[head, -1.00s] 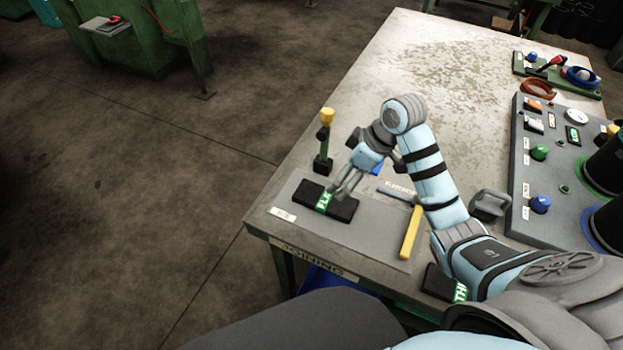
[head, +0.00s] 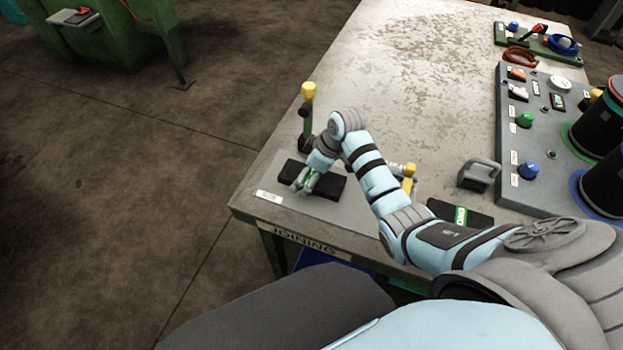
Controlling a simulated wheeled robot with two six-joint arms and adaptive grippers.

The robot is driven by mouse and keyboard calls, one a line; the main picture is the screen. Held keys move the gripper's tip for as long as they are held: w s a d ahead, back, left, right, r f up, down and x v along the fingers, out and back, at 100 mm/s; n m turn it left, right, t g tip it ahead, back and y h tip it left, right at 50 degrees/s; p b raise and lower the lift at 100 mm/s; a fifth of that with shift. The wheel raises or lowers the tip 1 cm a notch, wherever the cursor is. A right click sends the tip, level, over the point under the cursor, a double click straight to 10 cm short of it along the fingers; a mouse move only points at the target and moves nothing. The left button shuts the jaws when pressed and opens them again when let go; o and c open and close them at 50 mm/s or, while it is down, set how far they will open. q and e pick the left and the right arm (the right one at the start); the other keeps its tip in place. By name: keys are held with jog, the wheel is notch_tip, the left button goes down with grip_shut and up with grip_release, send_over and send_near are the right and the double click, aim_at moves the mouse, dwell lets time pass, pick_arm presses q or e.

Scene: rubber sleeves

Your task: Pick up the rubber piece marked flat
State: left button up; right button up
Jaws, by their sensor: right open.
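A black rubber piece (head: 330,186) lies on the grey mat at the near left corner of the table. Its green label is mostly hidden by my right gripper (head: 305,184), and its lettering cannot be read now. My right gripper is open and down at the middle of this piece, with its fingers at the label. I cannot tell whether the fingers touch the piece. A second black rubber piece (head: 478,219) with a green label lies to the right, partly behind my right arm. My left gripper is not in view.
A lever with a yellow knob (head: 308,91) stands just behind the first piece. A grey handle-shaped block (head: 478,174) and a control panel (head: 533,190) with buttons and black cylinders stand at the right. The table's back middle is clear.

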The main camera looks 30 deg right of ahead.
jog(key=shift+s+r, duration=0.2)
jog(key=shift+s, duration=0.15)
jog(key=c, duration=0.8)
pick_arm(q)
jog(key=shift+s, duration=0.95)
pick_arm(e)
jog(key=c, duration=0.7)
jog(key=shift+o, duration=0.2)
